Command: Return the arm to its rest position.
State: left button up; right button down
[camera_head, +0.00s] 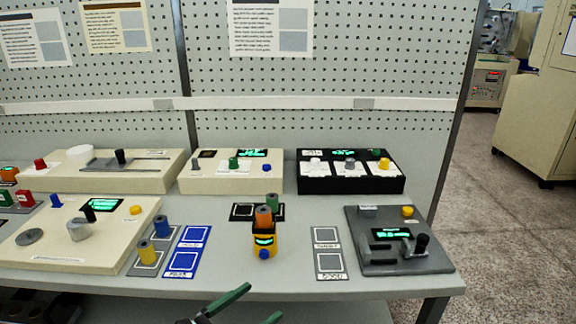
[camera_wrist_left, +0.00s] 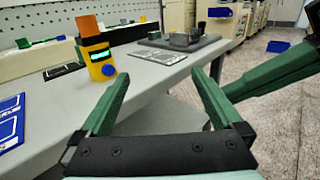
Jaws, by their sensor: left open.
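My left gripper (camera_head: 261,301) is at the bottom edge of the head view, in front of the table's front edge. Its green fingers are apart with nothing between them, as the left wrist view (camera_wrist_left: 160,74) also shows. The device is also at upper left in the left wrist view (camera_wrist_left: 102,69). Green and dark parts at the right of that view look like my right gripper; its fingers are unclear.
The table (camera_head: 215,278) carries several cream panels, a black panel (camera_head: 347,174) and a grey panel (camera_head: 400,240) at right. Blue pads (camera_head: 187,251) lie left of the device, grey pads (camera_head: 328,252) right. A pegboard stands behind. Floor (camera_head: 510,240) is clear at right.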

notch_tip(320, 180, down, 5)
jog(key=s+m+y+p, duration=0.1)
jog(key=m+y+p, duration=0.2)
jog(key=m, duration=0.8)
pick_arm(q)
jog(key=s+a+f+m+g+y, duration=0.1)
jog(key=s+a+f+m+y, duration=0.4)
jog(key=s+f+m, duration=0.4)
jog(key=s+a+f+m+g+y+p, duration=0.1)
jog(key=s+a+f+m+y, duration=0.4)
jog(key=m, duration=1.5)
jog(key=s+f+g, duration=0.1)
jog(key=s+f, duration=0.3)
jog(key=f, duration=0.1)
jog(key=shift+s+f, duration=0.35)
pick_arm(e)
jog(key=s+d+f+m+h, duration=0.2)
jog(key=s+d+f+m, duration=0.3)
jog(key=d, duration=0.3)
jog(key=s+d+f+m+h, duration=0.2)
jog(key=s+d+f+m, duration=0.4)
jog(key=d+f+m, duration=0.1)
jog(key=shift+d+f, duration=0.55)
jog(key=shift+d, duration=0.05)
